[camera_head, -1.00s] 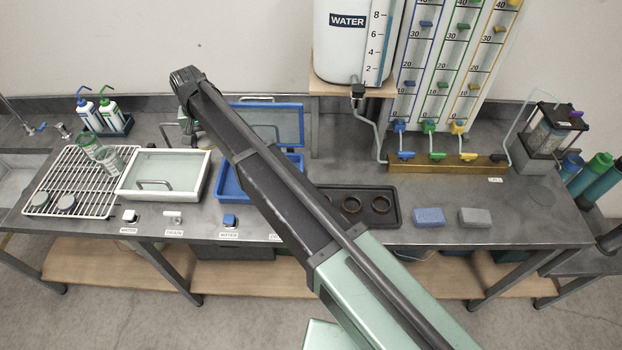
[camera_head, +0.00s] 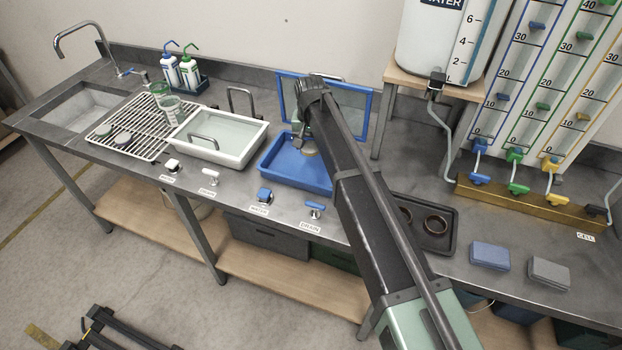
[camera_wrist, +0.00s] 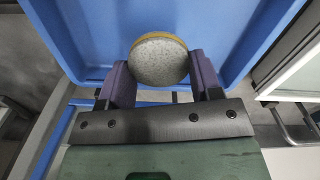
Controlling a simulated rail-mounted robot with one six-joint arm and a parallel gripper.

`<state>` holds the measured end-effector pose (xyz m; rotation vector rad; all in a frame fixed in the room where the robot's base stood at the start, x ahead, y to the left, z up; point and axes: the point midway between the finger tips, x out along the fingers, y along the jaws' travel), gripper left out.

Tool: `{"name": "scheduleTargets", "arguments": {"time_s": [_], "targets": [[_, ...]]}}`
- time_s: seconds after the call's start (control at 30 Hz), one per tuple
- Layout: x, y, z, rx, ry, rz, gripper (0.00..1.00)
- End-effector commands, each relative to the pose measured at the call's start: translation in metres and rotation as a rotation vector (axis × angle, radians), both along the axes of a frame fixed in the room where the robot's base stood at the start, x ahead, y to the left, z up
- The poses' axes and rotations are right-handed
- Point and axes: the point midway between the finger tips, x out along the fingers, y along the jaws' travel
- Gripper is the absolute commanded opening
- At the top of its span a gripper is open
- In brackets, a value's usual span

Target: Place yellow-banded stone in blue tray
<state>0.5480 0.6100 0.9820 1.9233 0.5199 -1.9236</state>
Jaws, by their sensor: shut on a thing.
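The yellow-banded stone (camera_wrist: 159,62) is a round grey speckled disc with a yellow edge. My gripper (camera_wrist: 160,76) is shut on it, with one purple finger pad on each side. In the wrist view the blue tray (camera_wrist: 225,20) lies beneath the stone, which appears to be held over the tray floor. In the head view the blue tray (camera_head: 280,178) stands on the bench with its lid raised at the back. My arm covers its right part and partly hides the gripper. The stone's height above the tray floor is hard to tell.
A white water tray (camera_head: 240,148) stands left of the blue one. The raised blue-framed lid (camera_head: 372,110) stands behind the blue tray. A dark tray with rings (camera_head: 445,248) lies to the right.

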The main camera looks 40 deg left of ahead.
Motion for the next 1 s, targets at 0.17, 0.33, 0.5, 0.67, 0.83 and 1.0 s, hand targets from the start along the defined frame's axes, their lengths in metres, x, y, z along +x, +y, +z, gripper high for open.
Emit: {"name": "scheduleTargets", "arguments": {"time_s": [0.17, 0.33, 0.5, 0.67, 0.83, 1.0], "targets": [[0.0, 0.0, -0.03, 0.0, 0.0, 0.0, 0.34], [0.0, 0.0, -0.045, 0.0, 0.0, 0.0, 0.34], [0.0, 0.0, -0.075, 0.0, 0.0, 0.0, 0.34], [0.0, 0.0, -0.069, 0.0, 0.0, 0.0, 0.3], [0.0, 0.0, -0.073, 0.0, 0.0, 0.0, 0.3], [0.0, 0.0, -0.072, 0.0, 0.0, 0.0, 0.79]]}}
